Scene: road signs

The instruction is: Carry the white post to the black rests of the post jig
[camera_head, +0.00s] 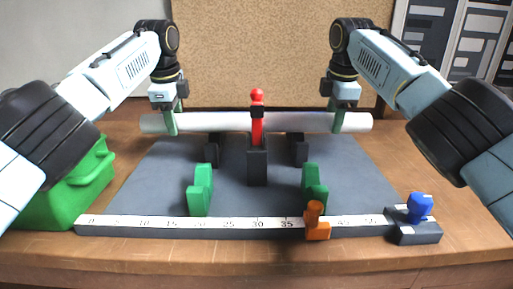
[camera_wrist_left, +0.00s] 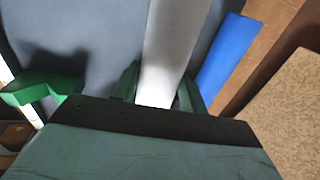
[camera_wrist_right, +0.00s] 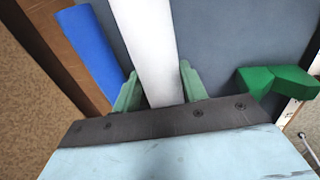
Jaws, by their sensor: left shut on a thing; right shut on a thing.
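The white post (camera_head: 215,122) lies level across the far side of the grey post jig (camera_head: 150,185). My left gripper (camera_head: 170,122) is shut around it near its left end, and my right gripper (camera_head: 335,120) near its right end. The wrist views show the post (camera_wrist_left: 172,50) between the left fingers and the post (camera_wrist_right: 146,45) between the right fingers. The two black rests (camera_head: 212,150) (camera_head: 299,150) stand in front of and below the post in the head view. The post appears apart from them; its exact height is unclear.
A red upright handle (camera_head: 257,120) on a black block (camera_head: 257,168) stands mid-jig, overlapping the post in view. Two green supports (camera_head: 201,190) (camera_head: 315,188), a ruler (camera_head: 180,223), an orange stop (camera_head: 317,225) and a blue knob (camera_head: 420,208) are nearer. A green bin (camera_head: 65,200) stands left. A blue bar (camera_wrist_right: 90,50) lies beyond the post.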

